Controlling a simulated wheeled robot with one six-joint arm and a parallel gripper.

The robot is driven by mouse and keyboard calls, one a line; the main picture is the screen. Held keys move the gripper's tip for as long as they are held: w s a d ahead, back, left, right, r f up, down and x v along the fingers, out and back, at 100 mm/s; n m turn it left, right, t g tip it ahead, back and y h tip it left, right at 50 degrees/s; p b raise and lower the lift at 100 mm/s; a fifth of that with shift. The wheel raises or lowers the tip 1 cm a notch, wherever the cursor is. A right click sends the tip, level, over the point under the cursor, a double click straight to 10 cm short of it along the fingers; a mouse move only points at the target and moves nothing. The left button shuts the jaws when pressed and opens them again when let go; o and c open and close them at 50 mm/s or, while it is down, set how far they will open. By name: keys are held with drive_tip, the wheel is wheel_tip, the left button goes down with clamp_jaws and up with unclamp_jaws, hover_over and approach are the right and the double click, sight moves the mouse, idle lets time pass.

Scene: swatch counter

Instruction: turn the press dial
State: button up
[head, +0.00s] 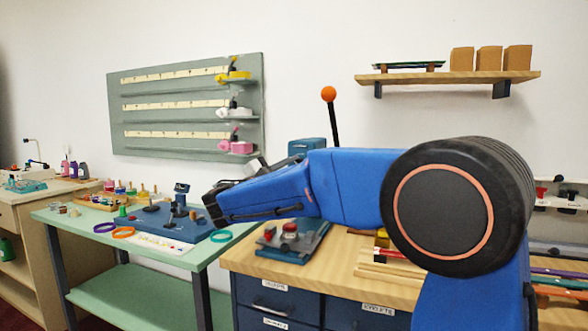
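A press stands on the wooden counter, partly hidden behind my blue arm. Its grey-blue base (308,243) shows below the arm, with a red-topped round knob (289,229) on it. I cannot tell whether this knob is the dial. A blue box-like part (306,146) and a black lever with an orange ball (328,93) rise above the arm, seemingly parts of the press. My gripper (212,207) is dark and small in view, left of the press base and apart from the red knob. Its fingers are too unclear to tell open from shut.
A green table (70,216) at left bears a blue board (175,224) with black knobs, and coloured rings. The wooden counter (246,258) has drawers below and strips at right.

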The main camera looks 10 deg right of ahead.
drive_tip(key=m+g, duration=0.1)
drive_tip(key=m, duration=0.2)
drive_tip(key=m+g+y, duration=0.1)
drive_tip(key=m, duration=0.3)
drive_tip(key=shift+r+y, duration=0.1)
drive_tip(key=shift+y, duration=0.2)
drive_tip(key=shift+g, duration=0.3)
drive_tip(key=o, duration=1.1)
drive_tip(key=shift+c, duration=0.2)
drive_tip(key=v, duration=1.7)
drive_tip(key=shift+a, duration=0.2)
drive_tip(key=shift+s, duration=0.15)
